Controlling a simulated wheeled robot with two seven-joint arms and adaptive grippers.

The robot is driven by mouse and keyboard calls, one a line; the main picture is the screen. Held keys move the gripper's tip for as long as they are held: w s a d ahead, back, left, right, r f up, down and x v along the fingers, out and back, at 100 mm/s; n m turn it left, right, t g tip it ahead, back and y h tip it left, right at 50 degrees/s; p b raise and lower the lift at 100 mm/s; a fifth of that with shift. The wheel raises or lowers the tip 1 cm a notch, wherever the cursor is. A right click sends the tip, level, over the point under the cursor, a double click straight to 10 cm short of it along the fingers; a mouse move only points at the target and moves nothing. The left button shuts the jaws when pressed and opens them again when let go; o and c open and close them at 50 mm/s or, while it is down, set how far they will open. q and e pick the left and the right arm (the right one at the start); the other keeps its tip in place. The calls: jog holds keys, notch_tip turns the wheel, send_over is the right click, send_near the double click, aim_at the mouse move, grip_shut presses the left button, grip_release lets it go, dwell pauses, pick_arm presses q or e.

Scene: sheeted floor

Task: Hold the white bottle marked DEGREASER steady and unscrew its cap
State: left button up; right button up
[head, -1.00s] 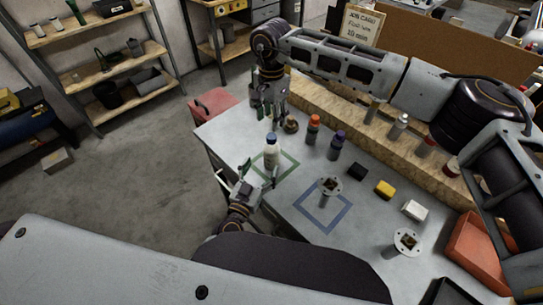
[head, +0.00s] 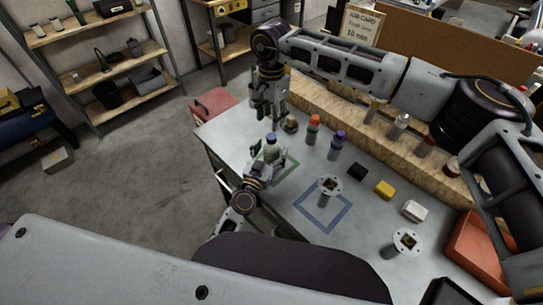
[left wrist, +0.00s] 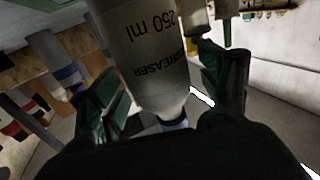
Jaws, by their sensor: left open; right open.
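The white DEGREASER bottle (head: 270,151) stands upright at the green square outline (head: 286,168) on the grey table, its blue cap (head: 271,137) on. It also shows in the left wrist view (left wrist: 150,50), with "250 ml" and part of its name readable. My left gripper (head: 269,158) is open, low at the bottle, with one finger on each side of it; the wrist view shows a gap beside the right finger, and contact on the left is unclear. My right gripper (head: 269,116) is open and points down above and slightly behind the cap, apart from it.
An orange-capped bottle (head: 313,130) and a purple-capped bottle (head: 336,146) stand to the right. A blue square outline (head: 322,222), two flanged metal parts, and black, yellow (head: 384,188) and white blocks lie farther right. A small brown round item (head: 291,125) sits near the right gripper.

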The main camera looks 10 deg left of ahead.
pick_arm(q)
jog(key=shift+w, duration=0.4)
